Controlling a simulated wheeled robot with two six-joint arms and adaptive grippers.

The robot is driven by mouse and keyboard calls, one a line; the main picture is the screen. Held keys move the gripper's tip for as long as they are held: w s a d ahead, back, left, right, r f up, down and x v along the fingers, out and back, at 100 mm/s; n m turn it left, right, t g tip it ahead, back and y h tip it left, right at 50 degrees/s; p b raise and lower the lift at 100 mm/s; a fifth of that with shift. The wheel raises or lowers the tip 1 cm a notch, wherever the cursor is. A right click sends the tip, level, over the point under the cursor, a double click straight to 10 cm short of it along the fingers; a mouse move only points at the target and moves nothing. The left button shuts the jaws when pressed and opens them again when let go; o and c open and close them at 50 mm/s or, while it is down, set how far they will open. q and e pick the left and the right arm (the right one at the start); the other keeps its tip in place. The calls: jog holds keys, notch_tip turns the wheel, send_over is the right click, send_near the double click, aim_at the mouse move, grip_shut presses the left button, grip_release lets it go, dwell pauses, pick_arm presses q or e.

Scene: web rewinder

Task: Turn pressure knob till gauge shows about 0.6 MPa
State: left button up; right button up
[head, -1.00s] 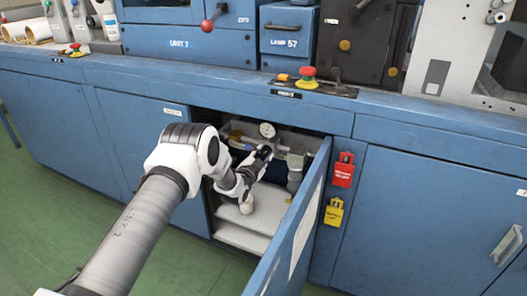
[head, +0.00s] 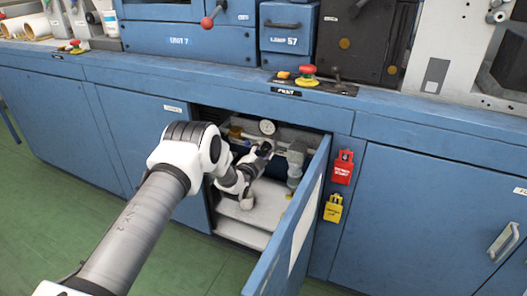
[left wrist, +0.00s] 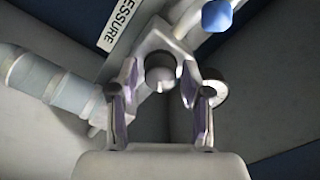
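The pressure gauge (head: 267,127), a small round white dial, sits at the top of the opening in the open blue cabinet. Its needle and figures are too small to read. My left gripper (head: 264,150) is inside the cabinet, just below the gauge. In the left wrist view my left gripper (left wrist: 160,95) has its two fingers spread apart. A round grey knob (left wrist: 160,68) on a light regulator body shows between and beyond them; I cannot tell whether the fingers touch it. A label reading "PRESSURE" (left wrist: 120,22) is beside it. My right gripper is not in view.
The open cabinet door (head: 292,225) stands to the right of my left arm. Pale pipes and a fitting (head: 296,160) run beside the gripper. A blue part (left wrist: 217,15) is near the regulator.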

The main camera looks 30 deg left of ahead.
pick_arm(q)
jog(key=shift+s, duration=0.1)
jog(key=s, duration=1.1)
jog(key=shift+s+d, duration=0.4)
jog(key=shift+f, duration=0.15)
